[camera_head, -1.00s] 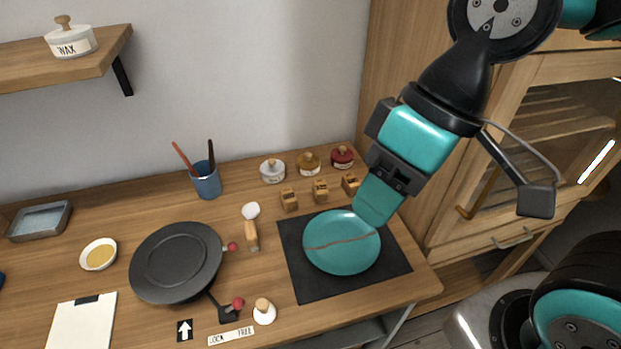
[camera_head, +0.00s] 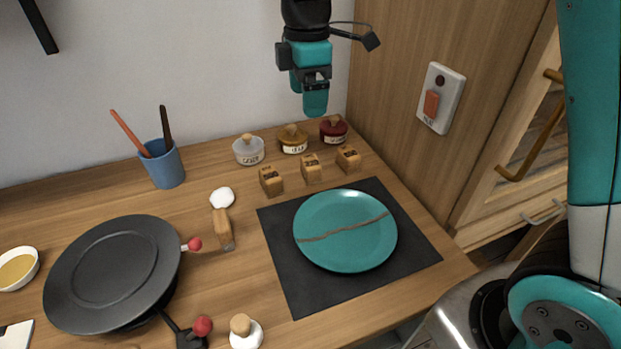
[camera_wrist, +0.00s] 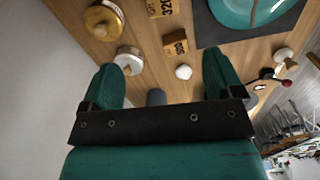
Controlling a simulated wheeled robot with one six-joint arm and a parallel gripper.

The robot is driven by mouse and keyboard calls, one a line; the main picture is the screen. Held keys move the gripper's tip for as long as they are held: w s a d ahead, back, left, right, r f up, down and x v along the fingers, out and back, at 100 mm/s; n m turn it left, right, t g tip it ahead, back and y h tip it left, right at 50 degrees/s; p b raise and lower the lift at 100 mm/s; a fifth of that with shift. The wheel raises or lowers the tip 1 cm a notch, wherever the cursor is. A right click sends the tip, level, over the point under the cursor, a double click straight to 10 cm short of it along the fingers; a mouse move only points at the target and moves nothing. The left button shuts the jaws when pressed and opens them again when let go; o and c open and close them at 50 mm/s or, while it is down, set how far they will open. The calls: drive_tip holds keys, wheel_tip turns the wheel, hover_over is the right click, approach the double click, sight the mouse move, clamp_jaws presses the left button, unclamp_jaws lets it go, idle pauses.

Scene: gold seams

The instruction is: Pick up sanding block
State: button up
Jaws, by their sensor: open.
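Several small wooden sanding blocks stand in a row behind the dark mat: a left block (camera_head: 271,181), a middle block (camera_head: 311,168) and a right block (camera_head: 348,159). In the wrist view, one block reads 320 (camera_wrist: 163,8) at the top, and another block (camera_wrist: 175,42) lies below it. Which one is meant I cannot tell. My gripper (camera_head: 314,108) is open and empty, up in the air over the back of the table near the jars. Its two fingers show spread in the wrist view (camera_wrist: 165,85), with no block between them.
A teal plate (camera_head: 345,232) lies on the dark mat (camera_head: 290,287). A blue cup (camera_head: 165,167) with tools stands left. A wooden cabinet wall (camera_head: 400,130) rises at right.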

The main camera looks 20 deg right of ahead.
approach(311, 161)
drive_tip(key=f, duration=0.5)
drive_tip(key=shift+w+a+f, duration=0.15)
drive_tip(key=shift+a, duration=0.15)
drive_tip(key=f, duration=0.5)
drive_tip(key=shift+s+d+f, duration=0.15)
drive_tip(key=shift+s+d, duration=0.05)
drive_tip(key=shift+d, duration=0.05)
drive_tip(key=c, duration=1)
